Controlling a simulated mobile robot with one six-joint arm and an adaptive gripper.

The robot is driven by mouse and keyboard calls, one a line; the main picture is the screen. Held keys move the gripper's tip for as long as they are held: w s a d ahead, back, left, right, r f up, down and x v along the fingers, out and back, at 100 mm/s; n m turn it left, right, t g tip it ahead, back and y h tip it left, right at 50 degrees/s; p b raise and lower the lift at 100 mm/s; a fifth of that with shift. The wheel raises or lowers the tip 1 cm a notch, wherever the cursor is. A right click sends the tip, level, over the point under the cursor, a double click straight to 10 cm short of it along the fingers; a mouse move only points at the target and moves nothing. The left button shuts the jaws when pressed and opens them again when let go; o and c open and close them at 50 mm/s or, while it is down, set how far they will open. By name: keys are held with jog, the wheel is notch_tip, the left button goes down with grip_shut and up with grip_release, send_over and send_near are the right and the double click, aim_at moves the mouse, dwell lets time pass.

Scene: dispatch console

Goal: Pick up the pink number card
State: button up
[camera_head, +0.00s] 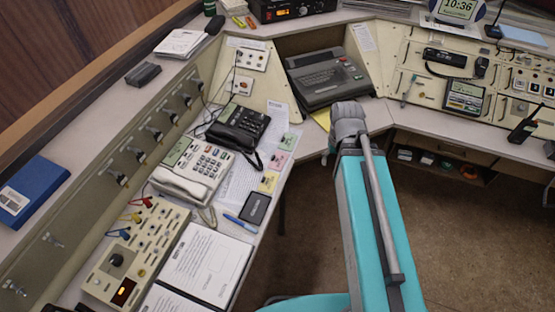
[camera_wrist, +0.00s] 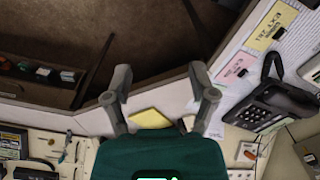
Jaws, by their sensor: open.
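The pink number card (camera_head: 280,161) lies on the desk's left wing, between a green card (camera_head: 289,141) and a yellow card (camera_head: 269,181). The pink card also shows in the wrist view (camera_wrist: 237,67), to the right of my gripper (camera_wrist: 161,80). My gripper is open, with its two grey fingers apart and nothing between them. It is away from the card and not touching it. In the head view my arm reaches toward the desk corner, and the fingers are not clearly visible.
A black telephone (camera_head: 238,127) stands left of the cards. A black pad (camera_head: 255,208) and a blue pen (camera_head: 240,223) lie near the yellow card. A dark typewriter-like machine (camera_head: 330,76) fills the corner. Open floor (camera_head: 460,220) lies right of the desk's left wing.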

jog(key=w+a+n, duration=0.6)
jog(key=a, duration=0.3)
jog(key=w+a+n, duration=0.7)
jog(key=a, duration=0.3)
jog(key=shift+a, duration=0.2)
jog(key=shift+f, duration=0.25)
jog(key=b, duration=0.9)
send_over(274, 156)
notch_tip(274, 156, down, 8)
jog(key=shift+a+f, duration=0.1)
jog(key=shift+f, duration=0.05)
jog(key=shift+f+b, duration=2.5)
jog(key=shift+f, duration=0.1)
jog(key=c, duration=0.9)
